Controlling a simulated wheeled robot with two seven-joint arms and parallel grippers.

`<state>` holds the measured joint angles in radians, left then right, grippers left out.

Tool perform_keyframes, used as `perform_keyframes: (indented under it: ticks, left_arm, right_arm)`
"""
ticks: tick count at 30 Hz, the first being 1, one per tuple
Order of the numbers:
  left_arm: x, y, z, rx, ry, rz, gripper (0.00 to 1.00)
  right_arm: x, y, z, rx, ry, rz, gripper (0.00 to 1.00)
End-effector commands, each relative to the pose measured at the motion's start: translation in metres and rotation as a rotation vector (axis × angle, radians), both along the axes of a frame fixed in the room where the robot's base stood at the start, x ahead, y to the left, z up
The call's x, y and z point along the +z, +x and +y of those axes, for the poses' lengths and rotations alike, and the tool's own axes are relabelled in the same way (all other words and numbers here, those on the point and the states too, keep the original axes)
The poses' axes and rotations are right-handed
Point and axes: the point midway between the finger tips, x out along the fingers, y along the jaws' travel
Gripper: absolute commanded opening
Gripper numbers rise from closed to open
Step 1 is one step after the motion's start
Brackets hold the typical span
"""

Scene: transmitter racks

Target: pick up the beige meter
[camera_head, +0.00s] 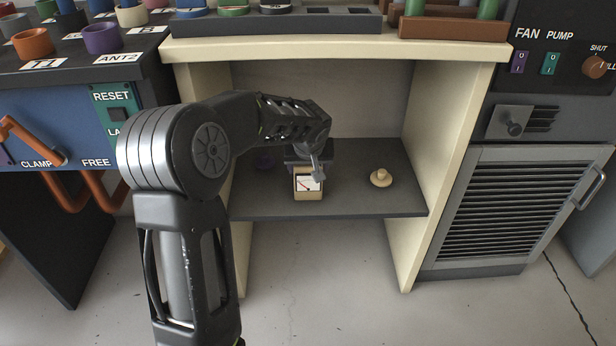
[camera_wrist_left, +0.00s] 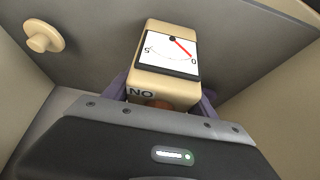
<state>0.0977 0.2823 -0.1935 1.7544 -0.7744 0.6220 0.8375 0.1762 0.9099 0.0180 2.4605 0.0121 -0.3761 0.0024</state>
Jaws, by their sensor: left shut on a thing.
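The beige meter (camera_head: 308,186) is a small block with a white dial and a red needle. It is at the front middle of the dark shelf (camera_head: 350,200), inside the cream cabinet. My left gripper (camera_head: 311,168) reaches into the cabinet and is shut on the meter. In the left wrist view the meter (camera_wrist_left: 166,68) stands between purple finger pads, its dial showing 5 and 0 and its lower edge marked NO. I cannot tell whether the meter touches the shelf. My right gripper is not in view.
A beige knob-like piece (camera_head: 381,178) sits on the shelf to the right of the meter. The cabinet's cream side walls (camera_head: 440,150) and top (camera_head: 340,48) enclose the shelf; the front is open.

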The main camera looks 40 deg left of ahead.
Motion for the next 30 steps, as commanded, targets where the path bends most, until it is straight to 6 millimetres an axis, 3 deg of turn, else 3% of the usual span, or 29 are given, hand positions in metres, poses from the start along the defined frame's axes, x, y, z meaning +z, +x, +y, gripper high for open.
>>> perform_keyframes:
  ticks: [11,23,30]
  left_arm:
    - [0.001,0.001,0.000,0.000,0.001,-0.002,0.04]
    - [0.005,0.001,-0.001,0.000,0.001,-0.002,0.04]
    - [0.026,0.003,-0.003,0.000,0.001,-0.005,0.04]
  right_arm:
    - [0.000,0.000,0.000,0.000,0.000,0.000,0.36]
    - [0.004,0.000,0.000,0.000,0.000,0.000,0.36]
    - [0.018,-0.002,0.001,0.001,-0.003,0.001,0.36]
